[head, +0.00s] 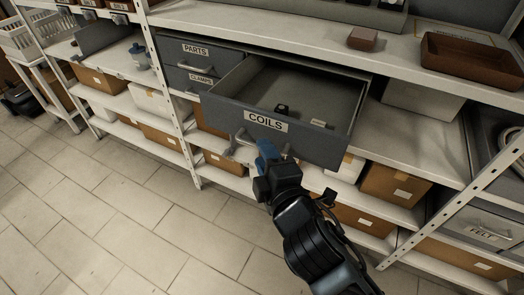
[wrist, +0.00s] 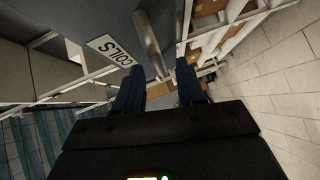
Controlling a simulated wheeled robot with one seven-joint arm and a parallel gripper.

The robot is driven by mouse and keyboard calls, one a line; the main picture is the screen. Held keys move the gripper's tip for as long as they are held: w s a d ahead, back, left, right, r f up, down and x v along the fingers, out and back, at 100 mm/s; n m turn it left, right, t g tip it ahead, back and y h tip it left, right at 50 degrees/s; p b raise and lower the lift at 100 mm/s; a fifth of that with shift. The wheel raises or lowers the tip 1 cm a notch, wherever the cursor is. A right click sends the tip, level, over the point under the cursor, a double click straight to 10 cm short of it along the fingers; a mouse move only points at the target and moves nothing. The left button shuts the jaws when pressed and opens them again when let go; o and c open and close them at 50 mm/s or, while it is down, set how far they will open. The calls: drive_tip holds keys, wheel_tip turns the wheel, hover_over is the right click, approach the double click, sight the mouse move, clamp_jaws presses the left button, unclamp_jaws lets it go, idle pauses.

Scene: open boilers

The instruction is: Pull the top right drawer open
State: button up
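The grey drawer labelled COILS (head: 232,118) is pulled well out to the right of the PARTS and CLAMPS drawers. Its inside shows from above. Its bar handle (head: 243,137) is on the front below the label, and the handle also shows in the wrist view (wrist: 149,40). My gripper (head: 266,150) is at the drawer front by the handle. In the wrist view its two blue fingers (wrist: 160,72) stand apart, with the handle's near end between or just beyond the tips. I cannot tell whether they touch it. In the head view my fingers partly cover the handle.
A small dark piece (head: 281,109) and a light piece (head: 318,123) lie in the drawer. The PARTS drawer (head: 183,50) and CLAMPS drawer (head: 186,77) are shut. A brown tray (head: 468,60) stands on the shelf above. Brown boxes (head: 395,184) fill lower shelves.

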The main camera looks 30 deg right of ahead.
drive_tip(key=v, duration=0.5)
drive_tip(key=shift+s+b, duration=0.3)
drive_tip(key=s+f+m+g+y, duration=0.1)
drive_tip(key=s+f+m, duration=0.15)
drive_tip(key=s, duration=0.45)
drive_tip(key=s+f+m+y, duration=0.1)
drive_tip(key=s+f+m, duration=0.15)
drive_tip(key=s, duration=0.45)
drive_tip(key=s+d+r+m, duration=0.1)
drive_tip(key=s+r+m, duration=0.2)
drive_tip(key=s, duration=0.4)
drive_tip(key=s+d+r+m, duration=0.2)
drive_tip(key=s+r+m, duration=0.1)
drive_tip(key=s+m, duration=0.3)
drive_tip(key=shift+s+d+m, duration=0.3)
drive_tip(key=shift+s, duration=0.65)
drive_tip(key=shift+f, duration=0.1)
